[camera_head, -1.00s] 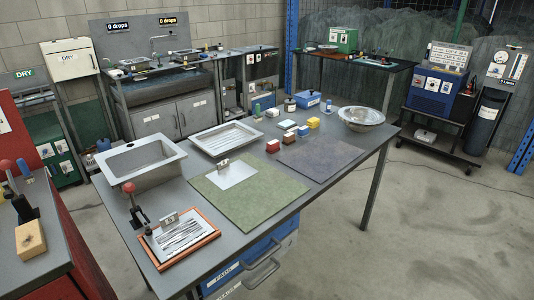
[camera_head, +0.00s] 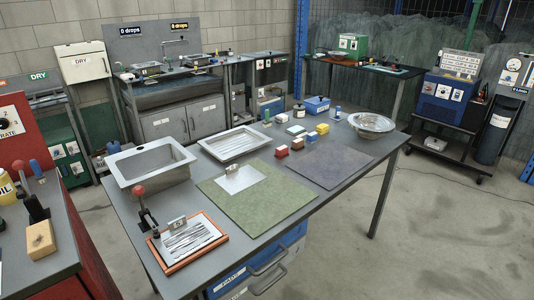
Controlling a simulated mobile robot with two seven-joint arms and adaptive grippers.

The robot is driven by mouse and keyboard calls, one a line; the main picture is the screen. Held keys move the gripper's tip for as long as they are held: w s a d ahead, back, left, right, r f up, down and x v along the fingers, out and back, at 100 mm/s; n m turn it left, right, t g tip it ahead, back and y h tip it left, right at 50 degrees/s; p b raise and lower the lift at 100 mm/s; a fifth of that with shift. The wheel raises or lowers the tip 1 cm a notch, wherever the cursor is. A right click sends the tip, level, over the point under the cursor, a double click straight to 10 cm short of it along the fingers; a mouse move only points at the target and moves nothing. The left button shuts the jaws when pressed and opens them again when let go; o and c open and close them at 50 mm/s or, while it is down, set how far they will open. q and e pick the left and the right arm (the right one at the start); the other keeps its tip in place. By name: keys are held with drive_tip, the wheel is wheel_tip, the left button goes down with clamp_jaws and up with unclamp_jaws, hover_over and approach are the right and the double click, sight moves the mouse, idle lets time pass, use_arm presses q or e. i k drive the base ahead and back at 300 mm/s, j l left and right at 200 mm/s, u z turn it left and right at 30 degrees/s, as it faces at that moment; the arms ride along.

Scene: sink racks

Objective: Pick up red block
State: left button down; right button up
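A small red block (camera_head: 282,152) sits on the grey worktable (camera_head: 372,168), near its middle. Neither of my grippers is in view.
A grey basin (camera_head: 150,166), a shallow metal tray (camera_head: 235,142) and a metal bowl (camera_head: 371,126) stand on the table. A wood-framed board (camera_head: 187,242) with a red-knobbed lever (camera_head: 143,208) is at the front left. Open floor (camera_head: 450,235) lies right.

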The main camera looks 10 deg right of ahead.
sight(282, 152)
drive_tip(key=l+u, duration=0.35)
drive_tip(key=l, duration=0.3)
drive_tip(key=l+u, duration=0.35)
drive_tip(key=l, duration=0.3)
drive_tip(key=l+u, duration=0.35)
drive_tip(key=l, duration=0.3)
drive_tip(key=k, duration=0.05)
